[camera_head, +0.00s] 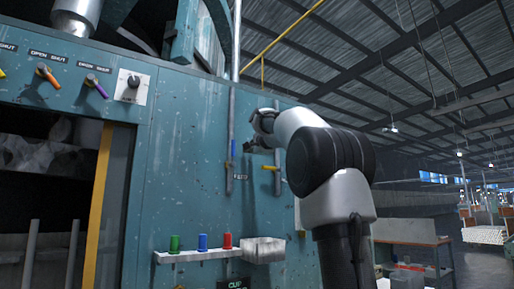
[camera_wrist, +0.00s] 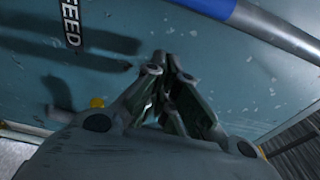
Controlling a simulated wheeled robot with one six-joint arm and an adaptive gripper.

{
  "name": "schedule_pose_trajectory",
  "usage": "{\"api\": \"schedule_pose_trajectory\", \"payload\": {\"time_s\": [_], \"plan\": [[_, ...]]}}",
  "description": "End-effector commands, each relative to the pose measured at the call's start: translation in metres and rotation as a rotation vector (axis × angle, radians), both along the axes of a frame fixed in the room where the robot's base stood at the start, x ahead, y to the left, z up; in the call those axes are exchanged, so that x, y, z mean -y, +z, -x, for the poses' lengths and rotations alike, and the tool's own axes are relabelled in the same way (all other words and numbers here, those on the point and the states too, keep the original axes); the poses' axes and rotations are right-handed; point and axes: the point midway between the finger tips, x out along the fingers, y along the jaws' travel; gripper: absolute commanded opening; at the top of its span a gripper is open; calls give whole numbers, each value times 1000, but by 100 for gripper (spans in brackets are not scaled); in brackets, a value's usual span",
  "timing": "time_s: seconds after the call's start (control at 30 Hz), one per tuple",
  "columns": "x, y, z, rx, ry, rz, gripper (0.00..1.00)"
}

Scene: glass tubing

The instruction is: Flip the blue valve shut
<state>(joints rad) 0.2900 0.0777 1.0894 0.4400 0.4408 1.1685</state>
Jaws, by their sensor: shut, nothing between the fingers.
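The blue valve handle (camera_head: 232,149) is on the left vertical pipe of the teal panel, beside the FEED label. It looks in line with the pipe. In the wrist view the blue handle (camera_wrist: 198,8) shows at the top edge, partly cut off. My gripper (camera_head: 255,145) is in front of the panel, to the right of the blue handle in the head view. In the wrist view its fingers (camera_wrist: 168,62) are shut and empty, apart from the handle.
A second short pipe with a yellow handle (camera_head: 270,168) is right of the FEED label (camera_head: 241,177). Below are a shelf with green, blue and red pieces (camera_head: 203,242) and a white bin (camera_head: 263,250). Orange and purple levers (camera_head: 96,86) are at upper left.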

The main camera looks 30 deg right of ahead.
Motion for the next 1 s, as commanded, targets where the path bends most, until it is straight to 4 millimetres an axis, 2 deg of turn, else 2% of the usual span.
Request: {"api": "schedule_pose_trajectory", "payload": {"time_s": [0.03,0.1,0.27,1.0], "plan": [[-13,2,5,1,5,1,0],[-23,1,8,2,5,1,0],[-36,0,11,0,3,1,0],[-43,2,12,0,2,52,0]]}}
